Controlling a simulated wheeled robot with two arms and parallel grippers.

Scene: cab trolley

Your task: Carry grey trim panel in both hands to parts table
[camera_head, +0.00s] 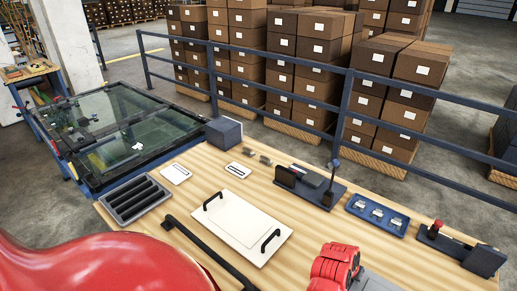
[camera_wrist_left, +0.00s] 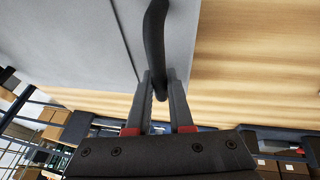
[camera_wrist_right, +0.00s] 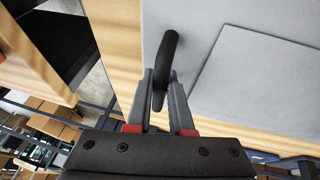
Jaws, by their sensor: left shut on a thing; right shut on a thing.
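My left gripper (camera_wrist_left: 158,76) is shut on a black bar handle (camera_wrist_left: 154,35) of the flat grey trim panel (camera_wrist_left: 70,35) in the left wrist view. My right gripper (camera_wrist_right: 160,76) is shut on another black handle (camera_wrist_right: 166,50) of the panel (camera_wrist_right: 205,30) in the right wrist view. Pale wood lies beyond the panel's edge in both wrist views; I cannot tell the gap. In the head view a pale panel (camera_head: 240,222) with two black handles lies on a wooden table (camera_head: 310,235). No fingers show on its handles there.
The table holds a black slotted tray (camera_head: 135,198), a long black bar (camera_head: 208,252), a lever fixture (camera_head: 310,185), a blue tray (camera_head: 377,214) and a grey block (camera_head: 224,132). A glass-topped frame (camera_head: 130,135) stands left. Blue railing (camera_head: 290,62) and stacked boxes stand behind.

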